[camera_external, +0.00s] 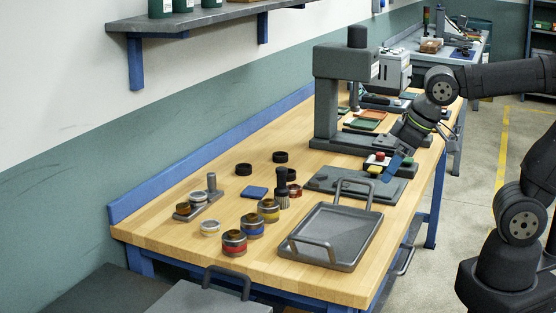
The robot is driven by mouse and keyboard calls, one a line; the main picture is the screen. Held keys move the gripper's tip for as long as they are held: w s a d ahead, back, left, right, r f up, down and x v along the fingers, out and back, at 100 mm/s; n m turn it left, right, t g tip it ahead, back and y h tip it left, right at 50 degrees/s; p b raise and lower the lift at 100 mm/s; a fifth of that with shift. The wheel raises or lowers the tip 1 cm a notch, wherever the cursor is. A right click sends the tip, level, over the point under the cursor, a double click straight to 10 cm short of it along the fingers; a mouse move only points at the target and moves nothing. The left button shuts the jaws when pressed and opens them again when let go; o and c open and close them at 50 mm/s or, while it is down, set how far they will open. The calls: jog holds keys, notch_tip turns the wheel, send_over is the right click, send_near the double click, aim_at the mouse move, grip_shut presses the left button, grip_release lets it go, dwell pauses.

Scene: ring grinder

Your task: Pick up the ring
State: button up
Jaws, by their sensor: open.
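Two small black ring-like pieces lie on the wooden bench, one at the left (243,169) and one further back (280,157). A dark reddish ring-like piece (294,190) lies beside a dark upright brush-like tool (282,188). I cannot tell which of these is the ring of the task. My gripper (389,171) is low over the right side of the bench, right of these pieces and apart from them. It is open, with a blue part at its end, close to a grey plate and a small box with red and yellow buttons. The space between its fingers is hard to see.
A grey tray with handles (348,262) stands at the front right. Several jars with red, blue and yellow bands, including a red one (234,243), stand left of it. A tall grey press (328,95) rises behind.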

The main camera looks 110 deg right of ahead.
jog(key=w+d+r+m+g, duration=0.1)
jog(key=w+d, duration=0.1)
jog(key=d, duration=0.3)
jog(key=w+d+r+m, duration=0.2)
jog(key=w+d, duration=0.1)
jog(key=d, duration=0.2)
jog(key=m+g+h, duration=0.1)
jog(key=m+g, duration=0.2)
jog(key=m, duration=0.3)
send_over(288, 175)
jog(key=s+a, duration=0.1)
jog(key=a, duration=0.4)
notch_tip(288, 175, down, 6)
jog(key=x, duration=1.7)
jog(key=shift+w+d+f, duration=0.1)
jog(key=shift+w+d, duration=0.1)
jog(key=shift+d, duration=0.2)
jog(key=c, duration=1.1)
